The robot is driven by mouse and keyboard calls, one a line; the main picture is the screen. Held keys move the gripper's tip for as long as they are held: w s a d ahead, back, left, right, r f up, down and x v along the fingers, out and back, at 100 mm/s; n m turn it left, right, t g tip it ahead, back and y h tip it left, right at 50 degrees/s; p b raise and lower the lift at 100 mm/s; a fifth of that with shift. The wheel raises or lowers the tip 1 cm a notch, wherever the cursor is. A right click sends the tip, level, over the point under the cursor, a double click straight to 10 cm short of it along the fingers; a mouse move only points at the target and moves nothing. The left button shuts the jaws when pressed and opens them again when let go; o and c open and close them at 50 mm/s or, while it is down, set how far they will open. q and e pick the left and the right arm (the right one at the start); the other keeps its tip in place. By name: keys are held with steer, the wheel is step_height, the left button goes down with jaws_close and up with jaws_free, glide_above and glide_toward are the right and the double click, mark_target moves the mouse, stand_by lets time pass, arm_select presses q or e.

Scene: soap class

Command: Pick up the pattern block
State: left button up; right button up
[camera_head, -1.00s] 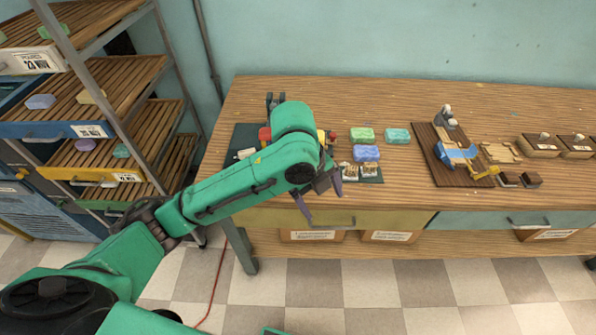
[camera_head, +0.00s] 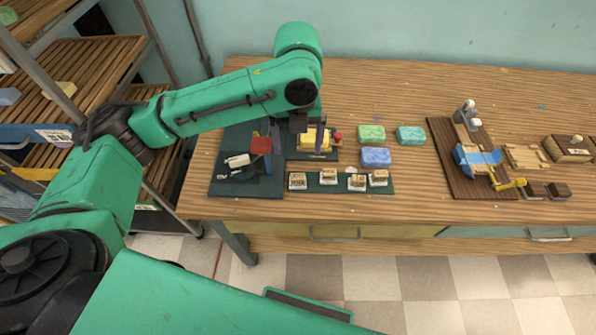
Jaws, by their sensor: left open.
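Several small pale blocks with patterned tops, which look like the pattern blocks, stand in a row on a dark green strip (camera_head: 343,187) near the table's front edge; one pattern block (camera_head: 298,181) is at the left end. My left gripper (camera_head: 298,138) is open, its purple fingers pointing down behind this row. It is over the dark green stand with a yellow block (camera_head: 313,137); I cannot tell whether it touches them. My right gripper is out of view.
A dark green board (camera_head: 235,186) with a red piece (camera_head: 261,145) and a white piece lies left of the strip.

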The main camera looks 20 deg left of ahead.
arm_select(q)
glide_above(298, 176)
steer(key=f, duration=0.4)
steer(key=shift+s+f, duration=0.2)
steer(key=shift+f, duration=0.15)
step_height(298, 176, down, 8)
steer(key=shift+w+f, duration=0.15)
steer(key=c, duration=1.4)
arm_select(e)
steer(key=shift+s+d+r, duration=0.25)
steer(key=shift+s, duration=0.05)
